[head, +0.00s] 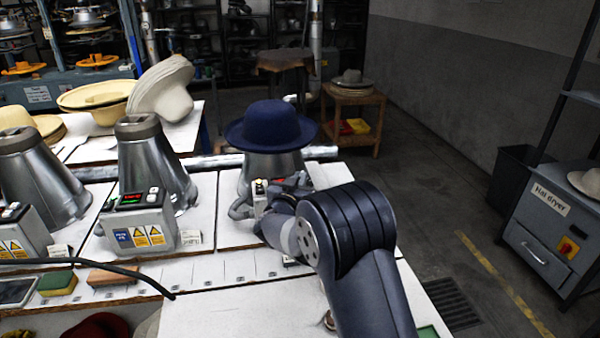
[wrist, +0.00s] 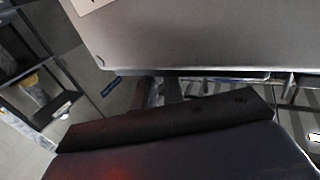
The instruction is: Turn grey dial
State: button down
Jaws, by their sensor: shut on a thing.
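A grey control box (head: 258,199) is on the front of the press under the dark blue hat (head: 270,126). My gripper (head: 274,191) reaches in from the right and is at this box, its fingers shut at the box's right side. The grey dial itself is hidden by the fingers and wrist, so how far it is turned cannot be told. In the wrist view a smooth grey surface (wrist: 200,35) fills the top, and a dark shape blurs the bottom; the dial cannot be made out there.
Two more metal presses (head: 150,165) stand to the left, one with a lit control box (head: 140,222). A black cable (head: 90,264) crosses the lower left. A hat dryer (head: 545,215) stands at the right, with open floor between.

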jog(key=shift+h, duration=0.3)
jog(key=c, duration=1.5)
grip_release()
jog(key=shift+a, duration=0.1)
jog(key=b+v, duration=0.1)
jog(key=v, duration=0.9)
jog(key=shift+s, duration=0.4)
